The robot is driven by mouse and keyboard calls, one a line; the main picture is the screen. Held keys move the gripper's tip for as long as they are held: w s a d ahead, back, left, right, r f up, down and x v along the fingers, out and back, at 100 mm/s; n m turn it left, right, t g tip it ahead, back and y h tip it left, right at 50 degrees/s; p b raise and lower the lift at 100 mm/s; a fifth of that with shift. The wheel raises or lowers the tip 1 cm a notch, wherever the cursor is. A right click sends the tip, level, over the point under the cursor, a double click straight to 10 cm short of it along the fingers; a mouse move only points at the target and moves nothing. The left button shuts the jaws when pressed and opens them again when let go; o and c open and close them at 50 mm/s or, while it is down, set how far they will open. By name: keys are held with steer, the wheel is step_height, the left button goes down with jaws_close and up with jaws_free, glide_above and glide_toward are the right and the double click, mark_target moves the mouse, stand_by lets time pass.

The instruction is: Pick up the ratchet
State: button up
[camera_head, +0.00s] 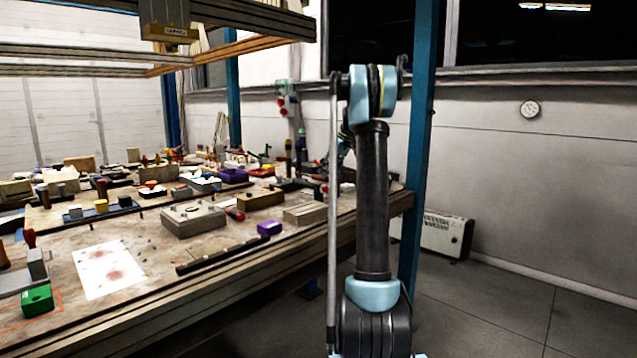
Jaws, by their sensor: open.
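I cannot make out a ratchet for certain among the many small items on the workbench (150,290). A long, thin dark tool-like bar (222,255) lies near the bench's front edge, but I cannot tell what it is. My arm (372,200) stands upright at the right of the bench, with its elbow bent at the top. Parts of my arm's far end show behind the upright link, at the bench's right end. My gripper itself cannot be made out there.
A grey block (193,219), a purple block (269,228) and a green block (37,300) sit on the bench. Its back is crowded. A blue post (419,150) stands right of my arm. A heater (446,235) stands by the wall. Floor at right is clear.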

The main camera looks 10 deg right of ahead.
mark_target(316, 177)
steer(key=x, duration=0.4)
steer(key=shift+f, duration=0.15)
jaws_close()
